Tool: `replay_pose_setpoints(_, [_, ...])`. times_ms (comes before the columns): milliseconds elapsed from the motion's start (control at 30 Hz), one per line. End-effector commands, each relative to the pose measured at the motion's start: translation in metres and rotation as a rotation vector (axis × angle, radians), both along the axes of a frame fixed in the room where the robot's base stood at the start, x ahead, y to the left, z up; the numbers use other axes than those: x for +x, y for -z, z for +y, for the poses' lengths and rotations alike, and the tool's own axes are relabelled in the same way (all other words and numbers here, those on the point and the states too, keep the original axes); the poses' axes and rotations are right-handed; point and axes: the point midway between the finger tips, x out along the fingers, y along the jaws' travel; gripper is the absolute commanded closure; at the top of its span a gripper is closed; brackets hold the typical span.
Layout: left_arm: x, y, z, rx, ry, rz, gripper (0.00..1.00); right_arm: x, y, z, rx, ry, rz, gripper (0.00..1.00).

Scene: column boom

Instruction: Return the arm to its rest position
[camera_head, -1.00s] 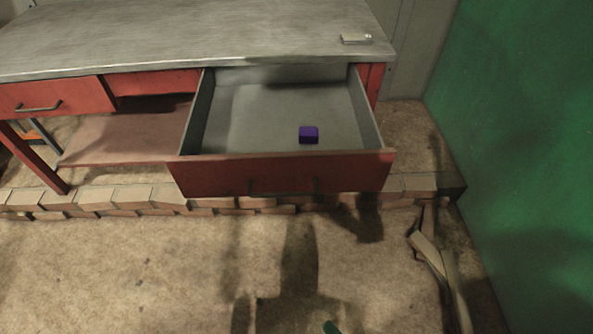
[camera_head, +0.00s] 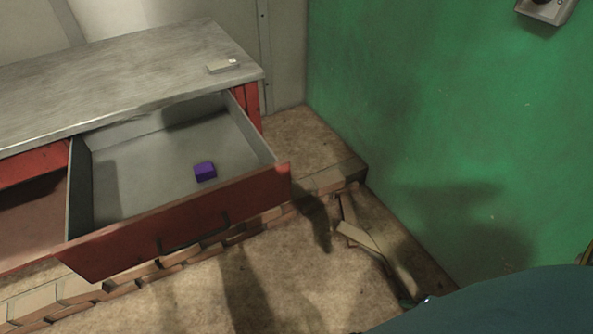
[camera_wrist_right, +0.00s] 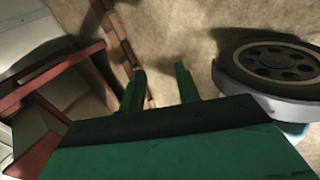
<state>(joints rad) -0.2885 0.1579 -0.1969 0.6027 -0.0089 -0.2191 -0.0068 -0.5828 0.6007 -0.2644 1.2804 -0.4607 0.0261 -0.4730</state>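My right arm shows as a large dark teal shape at the bottom right of the head view, with a small part of the right gripper (camera_head: 410,302) at its left end, above the floor. In the right wrist view, the two green fingers of the right gripper (camera_wrist_right: 161,78) stand apart with only floor between them. It is open and empty. A purple cube (camera_head: 205,171) lies inside the open drawer (camera_head: 190,218), well apart from the right gripper. My left gripper is not in view.
The red workbench with a grey top (camera_head: 120,80) stands at the left, its drawer pulled out. A small flat box (camera_head: 222,67) lies on the top. A green wall (camera_head: 430,120) closes off the right. Bricks and loose strips (camera_head: 357,236) lie on the floor near it.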

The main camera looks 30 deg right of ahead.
Motion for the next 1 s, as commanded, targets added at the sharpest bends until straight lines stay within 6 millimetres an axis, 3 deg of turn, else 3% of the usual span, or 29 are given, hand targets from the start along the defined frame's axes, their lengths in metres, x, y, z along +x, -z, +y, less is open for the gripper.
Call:
replay_pose_setpoints(33, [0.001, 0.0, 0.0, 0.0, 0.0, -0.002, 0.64, -0.002, 0.012, -0.035, -0.012, 0.136, 0.039, 0.68])
replay_pose_setpoints(200, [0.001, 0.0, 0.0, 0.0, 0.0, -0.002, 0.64, -0.028, 0.035, -0.13, -0.026, 0.601, 0.132, 0.68])
replay_pose_setpoints(300, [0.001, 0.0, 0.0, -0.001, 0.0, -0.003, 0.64, -0.048, 0.04, -0.171, -0.033, 0.84, 0.158, 0.68])
replay_pose_setpoints(500, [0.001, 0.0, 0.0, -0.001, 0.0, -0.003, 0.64, -0.092, 0.039, -0.228, -0.041, 1.271, 0.171, 0.68])
replay_pose_setpoints(533, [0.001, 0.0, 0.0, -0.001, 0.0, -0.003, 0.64, -0.093, 0.052, -0.201, -0.007, 1.258, 0.192, 0.68])
replay_pose_setpoints(667, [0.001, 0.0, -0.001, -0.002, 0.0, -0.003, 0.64, -0.102, 0.083, -0.136, 0.072, 1.264, 0.25, 0.68])
replay_pose_setpoints(800, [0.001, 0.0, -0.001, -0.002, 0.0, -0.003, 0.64, -0.11, 0.111, -0.056, 0.168, 1.278, 0.316, 0.68])
replay_pose_setpoints(1000, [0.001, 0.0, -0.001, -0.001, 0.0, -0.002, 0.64, -0.117, 0.134, 0.051, 0.294, 1.296, 0.403, 0.68])
